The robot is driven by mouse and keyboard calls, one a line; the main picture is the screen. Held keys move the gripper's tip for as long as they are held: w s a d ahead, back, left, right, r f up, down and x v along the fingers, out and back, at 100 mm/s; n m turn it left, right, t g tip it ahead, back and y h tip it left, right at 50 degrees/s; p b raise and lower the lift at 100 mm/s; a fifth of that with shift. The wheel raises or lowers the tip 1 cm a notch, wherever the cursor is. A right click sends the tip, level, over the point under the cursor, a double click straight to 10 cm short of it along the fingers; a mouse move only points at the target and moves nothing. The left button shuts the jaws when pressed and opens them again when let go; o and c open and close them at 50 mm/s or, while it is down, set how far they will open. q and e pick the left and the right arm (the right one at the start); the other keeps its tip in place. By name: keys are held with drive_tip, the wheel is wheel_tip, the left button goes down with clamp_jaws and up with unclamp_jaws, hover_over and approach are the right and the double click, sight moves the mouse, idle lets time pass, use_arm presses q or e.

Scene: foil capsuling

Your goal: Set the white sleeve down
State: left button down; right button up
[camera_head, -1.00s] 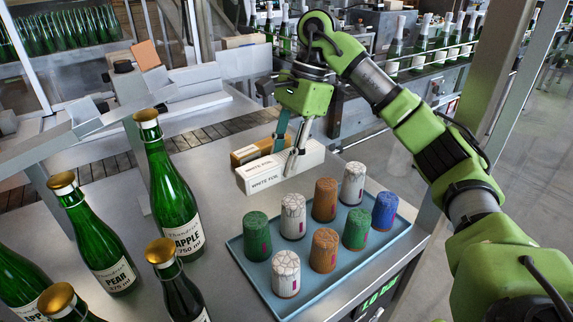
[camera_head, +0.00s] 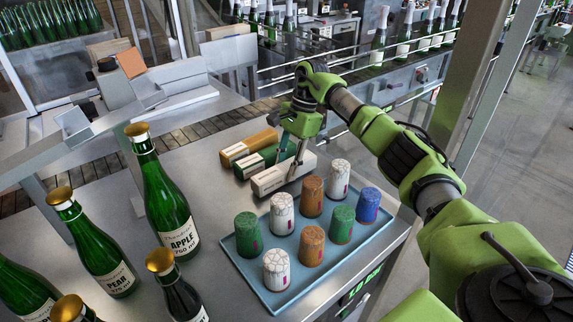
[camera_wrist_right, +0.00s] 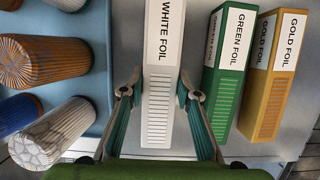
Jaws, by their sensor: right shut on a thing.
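The white sleeve (camera_head: 270,182), a long white box labelled WHITE FOIL, is low at the table beside the green sleeve (camera_head: 247,165). I cannot tell whether its underside touches the table. My right gripper (camera_head: 290,161) is shut on it from above. In the right wrist view the white sleeve (camera_wrist_right: 159,100) stands between the two fingers of the gripper (camera_wrist_right: 162,88), with its label outward. The green sleeve (camera_wrist_right: 226,75) and the gold sleeve (camera_wrist_right: 271,75) stand to its right there, apart from it. My left gripper is not in view.
Green bottles with gold tops, such as the APPLE bottle (camera_head: 165,195), stand at the left. The table between bottles and sleeves (camera_head: 205,175) is clear.

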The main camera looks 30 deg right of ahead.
drive_tip(key=shift+f, duration=0.35)
drive_tip(key=shift+f, duration=0.1)
drive_tip(key=shift+f, duration=0.1)
drive_tip(key=o, duration=1.2)
drive_tip(key=shift+o, duration=0.2)
drive_tip(key=shift+r, duration=0.3)
drive_tip(key=b+v, duration=0.2)
drive_tip(key=v, duration=0.8)
drive_tip(key=shift+d+r, duration=0.35)
drive_tip(key=shift+r, duration=0.5)
